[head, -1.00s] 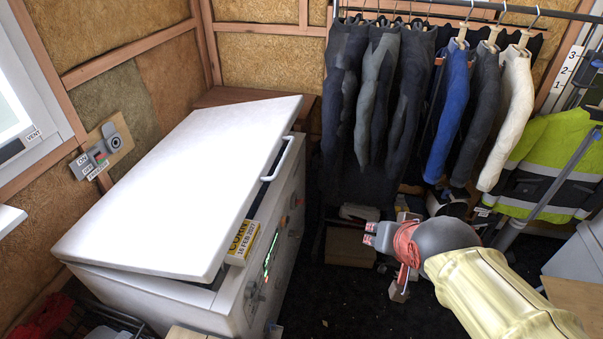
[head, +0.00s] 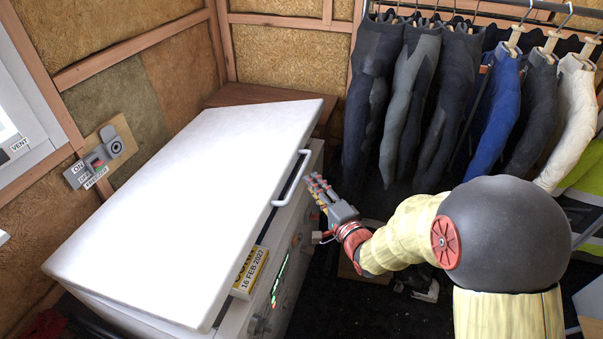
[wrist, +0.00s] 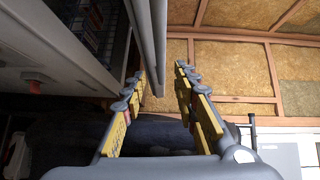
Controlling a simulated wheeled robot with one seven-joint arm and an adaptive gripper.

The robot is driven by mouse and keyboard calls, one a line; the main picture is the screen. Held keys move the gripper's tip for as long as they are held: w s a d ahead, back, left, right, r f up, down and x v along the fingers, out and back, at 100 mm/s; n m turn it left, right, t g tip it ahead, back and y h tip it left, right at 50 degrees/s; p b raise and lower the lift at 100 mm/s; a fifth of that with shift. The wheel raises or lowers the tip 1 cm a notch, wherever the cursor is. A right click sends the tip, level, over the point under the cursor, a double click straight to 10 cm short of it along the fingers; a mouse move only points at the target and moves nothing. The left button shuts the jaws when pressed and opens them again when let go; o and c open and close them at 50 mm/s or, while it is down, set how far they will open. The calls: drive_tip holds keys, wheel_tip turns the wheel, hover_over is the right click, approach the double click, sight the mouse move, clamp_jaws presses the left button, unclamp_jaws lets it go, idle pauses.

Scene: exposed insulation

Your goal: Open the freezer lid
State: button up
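The freezer (head: 292,240) is a white chest with controls and a green display on its front. Its large white lid (head: 190,190) slopes and is slightly ajar. The lid's grey bar handle (head: 292,180) stands out from its right edge. My gripper (head: 315,183) is just right of the handle, fingers pointing toward it. In the wrist view my gripper (wrist: 158,74) is open, and a long grey bar, apparently the handle (wrist: 159,45), runs between the fingertips, closer to the left finger. I cannot tell whether they touch. A dark gap with a wire basket shows left of the bar.
A yellow corn label (head: 250,270) shows beneath the lid's edge. Wetsuits and jackets (head: 430,100) hang on a rail behind my arm. A switch panel (head: 100,157) is on the insulated wall left of the freezer. Dark floor lies right of the freezer.

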sight(301, 171)
drive_tip(key=b+x, duration=0.2)
drive_tip(key=x, duration=0.5)
drive_tip(key=shift+w+a, duration=0.25)
drive_tip(key=shift+a, duration=0.1)
drive_tip(key=shift+c, duration=1.2)
clamp_jaws()
